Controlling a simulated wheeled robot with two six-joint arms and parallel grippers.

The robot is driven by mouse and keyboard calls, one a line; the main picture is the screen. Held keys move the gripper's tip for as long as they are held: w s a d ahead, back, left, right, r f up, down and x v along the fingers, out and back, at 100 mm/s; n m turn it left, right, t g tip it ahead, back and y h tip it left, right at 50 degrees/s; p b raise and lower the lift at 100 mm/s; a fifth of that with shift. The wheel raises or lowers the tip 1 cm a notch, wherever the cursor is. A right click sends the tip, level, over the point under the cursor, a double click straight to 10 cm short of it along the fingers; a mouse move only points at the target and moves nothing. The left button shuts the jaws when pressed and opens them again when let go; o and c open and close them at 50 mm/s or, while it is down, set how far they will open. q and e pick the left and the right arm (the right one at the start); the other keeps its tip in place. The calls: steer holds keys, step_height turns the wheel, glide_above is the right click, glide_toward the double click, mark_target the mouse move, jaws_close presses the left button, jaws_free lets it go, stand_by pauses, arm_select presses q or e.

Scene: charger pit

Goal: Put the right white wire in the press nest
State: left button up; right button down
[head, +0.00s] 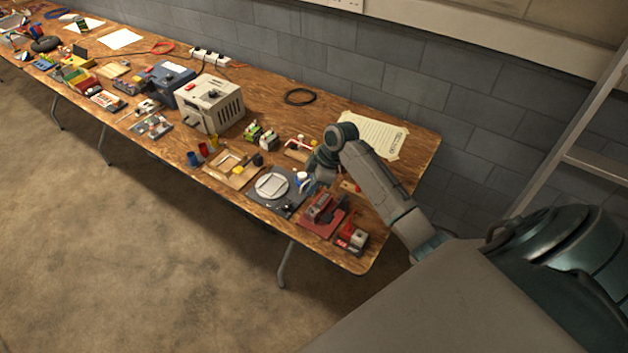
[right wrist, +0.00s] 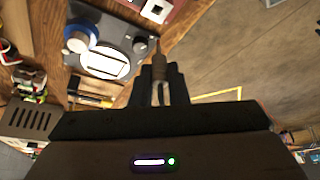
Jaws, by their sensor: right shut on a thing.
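My right gripper (head: 316,180) is over the near right end of the bench, beside a dark plate (head: 284,207) with a pale rounded frame (head: 271,186). In the right wrist view its fingers (right wrist: 160,88) are shut on a thin piece with a brownish tip (right wrist: 157,52) and two pale strands between the fingers. I take this for the white wire, but it is too small to be sure. The red press-like fixture (head: 324,210) stands right of the plate; its nest cannot be made out. My left gripper is not in view.
A small red and black device (head: 352,237) is near the bench corner. A wooden tray (head: 232,168) and a beige box (head: 209,104) stand further left. A paper sheet (head: 376,134) lies behind my arm.

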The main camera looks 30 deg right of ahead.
steer(key=b, duration=0.5)
glide_above(308, 212)
steer(key=d, duration=0.1)
steer(key=f, duration=0.5)
steer(key=shift+s+d+f, duration=0.15)
steer(key=shift+s+f, duration=0.05)
steer(key=shift+s, duration=0.1)
steer(key=shift+f, duration=0.35)
steer(key=shift+f+b, duration=0.4)
steer(key=shift+f, duration=1.1)
steer(key=shift+f, duration=0.35)
steer(key=c, duration=1.3)
jaws_free()
steer(key=shift+r, duration=0.1)
